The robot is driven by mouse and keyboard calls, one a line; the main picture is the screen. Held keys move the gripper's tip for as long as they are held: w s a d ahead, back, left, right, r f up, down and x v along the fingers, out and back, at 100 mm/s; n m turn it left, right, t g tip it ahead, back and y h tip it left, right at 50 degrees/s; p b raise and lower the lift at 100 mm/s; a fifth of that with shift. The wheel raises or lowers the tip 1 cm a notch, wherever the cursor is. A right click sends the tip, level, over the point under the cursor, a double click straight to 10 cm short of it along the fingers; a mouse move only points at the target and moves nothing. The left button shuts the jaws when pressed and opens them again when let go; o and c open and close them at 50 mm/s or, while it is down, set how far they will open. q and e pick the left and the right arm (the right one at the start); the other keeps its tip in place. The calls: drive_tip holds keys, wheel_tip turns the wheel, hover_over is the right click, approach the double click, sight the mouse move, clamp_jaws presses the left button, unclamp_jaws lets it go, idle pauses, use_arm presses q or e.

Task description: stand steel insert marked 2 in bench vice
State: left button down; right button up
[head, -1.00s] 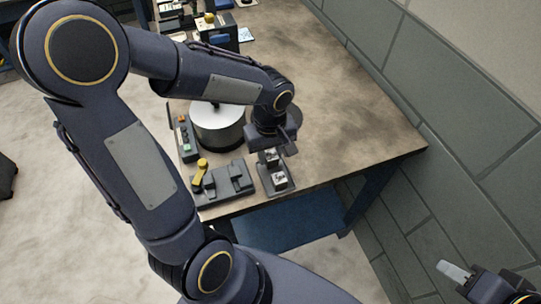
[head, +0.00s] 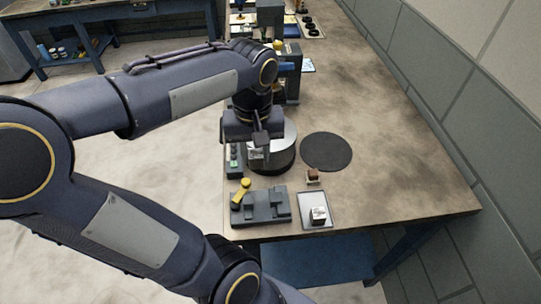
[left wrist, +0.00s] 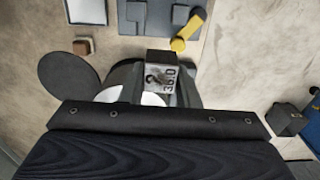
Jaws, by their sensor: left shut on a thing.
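My left gripper (head: 258,140) is shut on a steel insert (head: 256,153), held up in front of the round drum. In the left wrist view the insert (left wrist: 160,76) shows between the fingers, with a dark top and a marked face that seems to read 2 and 360. A grey fixture with a yellow lever (head: 262,208), which looks like the bench vice, sits at the bench's near edge; it also shows at the top of the left wrist view (left wrist: 160,20). The gripper is beyond it, apart from it. My right gripper is not in view.
A tray (head: 309,222) holding another steel block (head: 318,214) lies right of the vice. A small brown-topped block (head: 313,177) and a dark round mat (head: 326,152) lie behind it. The white-topped drum (head: 284,158) stands close by the gripper. The bench's right side is clear.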

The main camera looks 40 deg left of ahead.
sight(253, 151)
use_arm(q)
drive_tip(key=shift+s+a+r+p, duration=0.15)
drive_tip(key=shift+r+p, duration=0.25)
drive_tip(key=shift+r, duration=0.2)
drive_tip(key=shift+r+p, duration=1.05)
drive_tip(key=shift+f, duration=0.1)
